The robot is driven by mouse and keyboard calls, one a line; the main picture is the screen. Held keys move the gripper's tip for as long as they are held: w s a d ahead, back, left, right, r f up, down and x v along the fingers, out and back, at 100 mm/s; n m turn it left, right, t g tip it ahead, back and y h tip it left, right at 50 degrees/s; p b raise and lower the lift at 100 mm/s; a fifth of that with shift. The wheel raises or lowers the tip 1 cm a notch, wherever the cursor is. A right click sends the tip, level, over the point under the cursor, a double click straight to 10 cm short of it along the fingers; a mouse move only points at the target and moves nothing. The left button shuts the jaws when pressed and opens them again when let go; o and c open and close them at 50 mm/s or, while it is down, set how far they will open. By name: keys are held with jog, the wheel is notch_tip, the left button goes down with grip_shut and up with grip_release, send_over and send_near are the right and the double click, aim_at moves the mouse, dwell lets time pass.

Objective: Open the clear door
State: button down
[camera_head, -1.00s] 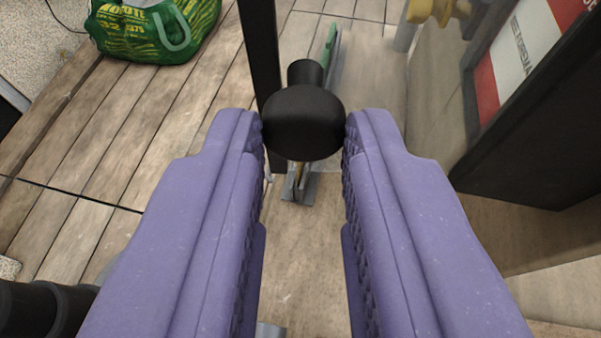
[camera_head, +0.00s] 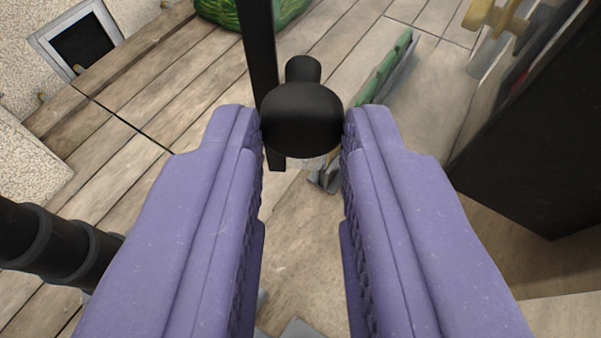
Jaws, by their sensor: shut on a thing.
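A round black knob (camera_head: 301,118) sits between the two purple fingers of my gripper (camera_head: 302,135). The fingertips press it from left and right, so my gripper is shut on it. The knob joins a short black stem, near a dark upright frame bar (camera_head: 262,60) that looks like the clear door's edge. The clear pane itself is hard to make out. The floor and a green-edged tool show around and past the knob.
A dark cabinet side (camera_head: 530,130) stands close on the right. A long green-edged tool (camera_head: 385,75) lies on the wooden floor (camera_head: 160,85) beyond. A green bag (camera_head: 285,10) is at the top. A black ribbed pipe (camera_head: 55,245) is at lower left. A framed dark panel (camera_head: 82,45) is at upper left.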

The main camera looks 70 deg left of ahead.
jog(key=c, duration=0.9)
grip_release()
jog(key=shift+w, duration=0.1)
jog(key=v, duration=0.7)
jog(key=shift+s+d+r+b, duration=0.15)
jog(key=shift+s+d+b, duration=0.05)
jog(key=shift+d+b, duration=0.15)
